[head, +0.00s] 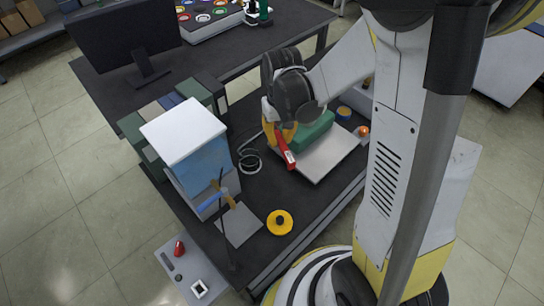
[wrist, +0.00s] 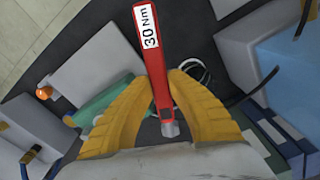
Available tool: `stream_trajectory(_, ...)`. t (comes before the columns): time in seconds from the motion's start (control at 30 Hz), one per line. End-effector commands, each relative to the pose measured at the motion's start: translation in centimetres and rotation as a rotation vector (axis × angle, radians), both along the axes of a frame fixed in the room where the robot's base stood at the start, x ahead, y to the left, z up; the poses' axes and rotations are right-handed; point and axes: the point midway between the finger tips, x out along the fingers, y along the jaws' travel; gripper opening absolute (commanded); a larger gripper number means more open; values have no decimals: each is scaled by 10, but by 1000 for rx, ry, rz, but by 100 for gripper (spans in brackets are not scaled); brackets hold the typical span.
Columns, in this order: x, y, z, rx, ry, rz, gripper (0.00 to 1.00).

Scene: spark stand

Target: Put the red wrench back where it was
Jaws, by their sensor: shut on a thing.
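The red wrench (head: 284,150) has a white label that reads "30 Nm" in the wrist view (wrist: 150,42). My gripper (head: 287,130) has yellow fingers and is shut on the wrench. In the wrist view my gripper (wrist: 162,88) has one finger on each side of the red body. The label end points away from the palm, and a grey metal end shows between the fingers near the palm. In the head view the wrench is over the dark bench, beside the left edge of a light grey plate (head: 325,160). I cannot tell its exact height.
A green block (head: 312,131) is at the plate's back. A blue and white box (head: 190,150) and binders (head: 150,118) stand further left. A yellow disc (head: 279,222) lies in front. An orange ball (head: 362,130) is at right.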

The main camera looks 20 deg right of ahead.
Motion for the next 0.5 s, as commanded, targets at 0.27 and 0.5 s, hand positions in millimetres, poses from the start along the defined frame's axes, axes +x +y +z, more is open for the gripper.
stream_trajectory(0.27,-2,24,-18,0,0,-1,0)
stream_trajectory(0.5,-2,23,-53,0,0,-1,0)
